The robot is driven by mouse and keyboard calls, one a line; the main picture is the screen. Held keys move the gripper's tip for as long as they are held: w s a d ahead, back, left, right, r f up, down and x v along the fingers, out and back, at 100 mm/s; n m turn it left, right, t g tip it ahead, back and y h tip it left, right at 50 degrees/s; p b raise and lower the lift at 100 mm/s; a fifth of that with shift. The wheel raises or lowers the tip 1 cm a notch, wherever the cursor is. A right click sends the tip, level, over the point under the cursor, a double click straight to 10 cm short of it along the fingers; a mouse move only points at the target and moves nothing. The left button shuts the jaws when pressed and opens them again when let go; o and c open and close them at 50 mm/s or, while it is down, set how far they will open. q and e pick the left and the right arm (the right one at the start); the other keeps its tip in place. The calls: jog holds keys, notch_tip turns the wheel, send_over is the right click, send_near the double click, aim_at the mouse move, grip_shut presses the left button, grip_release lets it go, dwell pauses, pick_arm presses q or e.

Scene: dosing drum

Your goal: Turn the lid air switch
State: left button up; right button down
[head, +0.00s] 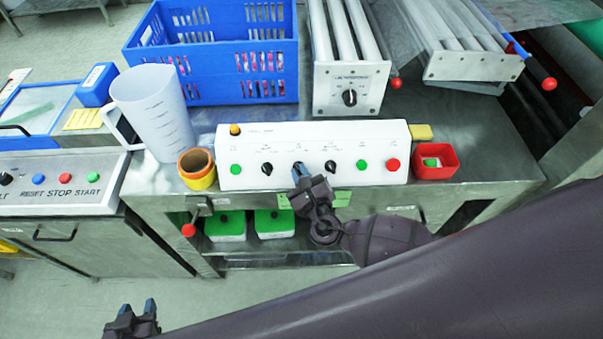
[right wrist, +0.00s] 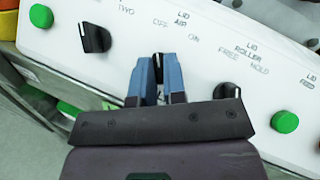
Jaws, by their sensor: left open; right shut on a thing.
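The lid air switch (right wrist: 160,91) is on a white control panel (head: 320,138), under the label LID AIR with OFF to its left and ON to its right. My right gripper (right wrist: 160,72) is shut on this switch, with a blue-tipped finger on either side. In the head view, my right gripper (head: 299,172) reaches the panel from below. My left gripper (head: 138,308) is open and empty at the bottom left, away from the panel.
A black knob (right wrist: 95,38) is left of the held switch, and the lid roller knob (right wrist: 228,92) is close on its right. Orange and yellow tape rolls (head: 198,178) and a red bin (head: 447,172) flank the panel. A jug (head: 155,110) stands behind at left.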

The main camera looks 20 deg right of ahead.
jog(key=shift+w+d+r, duration=0.1)
jog(key=shift+w+r, duration=0.15)
jog(key=c, duration=1.2)
grip_release()
jog(key=shift+f, duration=0.1)
jog(key=shift+s, duration=0.1)
jog(key=shift+f, duration=0.2)
pick_arm(q)
jog(key=shift+w, duration=0.2)
pick_arm(e)
jog(key=shift+f, duration=0.1)
jog(key=shift+s, duration=0.15)
pick_arm(q)
jog(key=shift+w+f+b, duration=0.2)
jog(key=shift+w+b, duration=0.05)
jog(key=shift+b, duration=0.4)
pick_arm(e)
jog(key=shift+s+d, duration=0.15)
jog(key=shift+s, duration=5)
